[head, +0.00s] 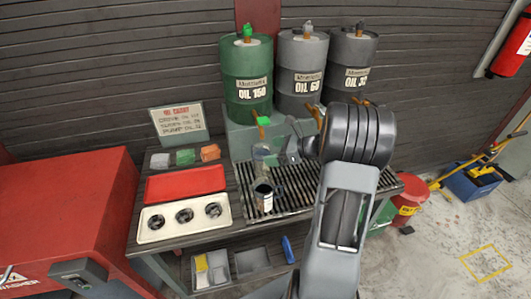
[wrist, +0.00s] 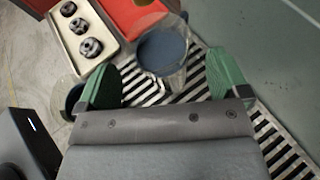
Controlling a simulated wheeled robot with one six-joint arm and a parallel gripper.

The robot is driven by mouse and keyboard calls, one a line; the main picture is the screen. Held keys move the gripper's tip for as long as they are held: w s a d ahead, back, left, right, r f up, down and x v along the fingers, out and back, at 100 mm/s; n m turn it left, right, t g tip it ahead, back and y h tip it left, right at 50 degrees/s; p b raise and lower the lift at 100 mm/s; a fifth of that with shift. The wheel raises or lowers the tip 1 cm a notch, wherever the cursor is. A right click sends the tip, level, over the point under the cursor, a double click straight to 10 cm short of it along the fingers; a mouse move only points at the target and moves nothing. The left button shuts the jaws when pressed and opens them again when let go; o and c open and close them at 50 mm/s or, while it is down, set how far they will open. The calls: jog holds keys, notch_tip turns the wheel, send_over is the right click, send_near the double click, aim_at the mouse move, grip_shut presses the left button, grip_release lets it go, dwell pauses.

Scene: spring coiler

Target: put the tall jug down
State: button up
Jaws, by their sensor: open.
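The tall clear jug (head: 263,158) stands upright on the slatted grate (head: 293,203), in front of the green drum. In the wrist view the jug (wrist: 162,50) lies ahead of and between my fingertips, with a blue-grey patch inside. My gripper (head: 294,149) is to the right of the jug in the head view, partly hidden by my wrist. A shorter dark jug (head: 264,194) with a white label stands nearer on the grate, partly behind one finger in the wrist view.
Three oil drums (head: 247,85) stand behind on a grey-green block. Left of the grate are a red tray (head: 185,182), a cream tray (head: 150,224) with three dark round parts, and a sign (head: 180,121). A red cabinet (head: 60,215) flanks the bench.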

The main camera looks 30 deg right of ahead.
jog(key=v, duration=0.7)
jog(key=s+a+n+g, duration=0.1)
jog(key=a+n, duration=0.1)
jog(key=a, duration=0.1)
jog(key=s+a+n+g+h, duration=0.1)
jog(key=a+n+g, duration=0.1)
jog(key=a+n, duration=0.1)
jog(key=s+a+r+n+g, duration=0.1)
jog(key=a+n, duration=0.1)
jog(key=a, duration=0.2)
jog(key=shift+s+a+r+n+g, duration=0.15)
jog(key=shift+s+a+n+g, duration=0.05)
jog(key=shift+s+n+g, duration=0.2)
jog(key=s+a+n+g+h, duration=0.1)
jog(key=s+a+n+h, duration=0.7)
jog(key=n, duration=1.1)
jog(key=s+h, duration=0.1)
jog(key=s, duration=0.2)
jog(key=shift+a+r, duration=0.35)
jog(key=shift+a, duration=0.05)
